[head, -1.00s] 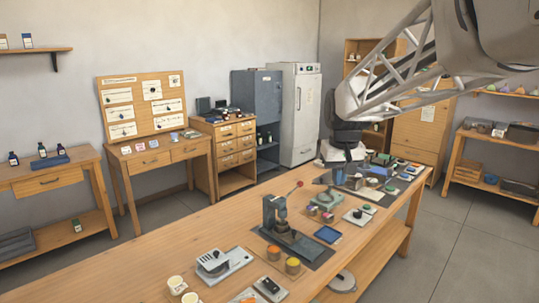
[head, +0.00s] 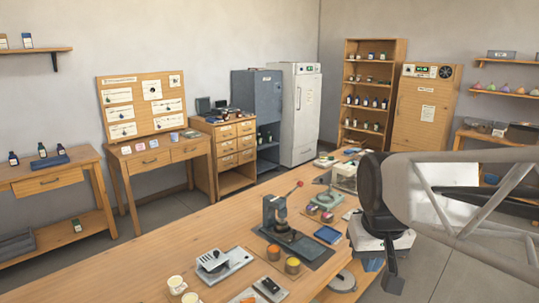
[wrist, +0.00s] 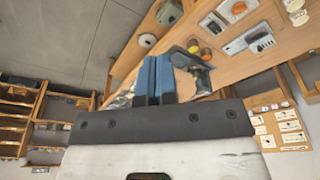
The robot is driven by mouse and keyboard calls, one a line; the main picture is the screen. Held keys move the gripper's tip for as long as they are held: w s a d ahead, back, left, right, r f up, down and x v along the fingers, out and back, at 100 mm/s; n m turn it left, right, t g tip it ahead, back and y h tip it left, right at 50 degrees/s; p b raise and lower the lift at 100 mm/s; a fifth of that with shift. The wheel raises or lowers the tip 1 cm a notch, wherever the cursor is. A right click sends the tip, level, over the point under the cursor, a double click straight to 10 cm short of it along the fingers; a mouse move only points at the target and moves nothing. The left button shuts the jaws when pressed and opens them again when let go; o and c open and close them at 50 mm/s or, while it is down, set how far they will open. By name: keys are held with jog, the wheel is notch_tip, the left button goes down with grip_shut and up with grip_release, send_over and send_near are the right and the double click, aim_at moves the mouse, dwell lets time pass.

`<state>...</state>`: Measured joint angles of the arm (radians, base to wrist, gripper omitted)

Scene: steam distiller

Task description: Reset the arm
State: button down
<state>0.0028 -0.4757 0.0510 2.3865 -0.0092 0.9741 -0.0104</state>
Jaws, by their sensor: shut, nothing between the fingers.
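My gripper shows at the right of the head view, its blue fingertips (head: 372,265) hanging beside the right edge of the wooden workbench (head: 165,255). My pale arm comes in from the right edge above it. In the wrist view, the two blue fingers (wrist: 156,78) are pressed together with nothing between them. The bench lies beyond the fingers there, tilted in the picture. My gripper appears apart from the bench; its exact height is hard to tell.
The bench carries a dark lever press (head: 285,225), jars with orange and yellow tops (head: 292,265), white cups (head: 177,284) and a grey device (head: 213,260). A shelf (head: 375,53) and tan cabinet (head: 424,112) stand behind. Open floor lies right of the bench.

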jog(key=s+f, duration=0.4)
jog(key=s, duration=0.4)
jog(key=shift+s+f, duration=0.35)
jog(key=c, duration=1.8)
grip_release()
jog(key=shift+d, duration=0.1)
jog(key=shift+c, duration=0.2)
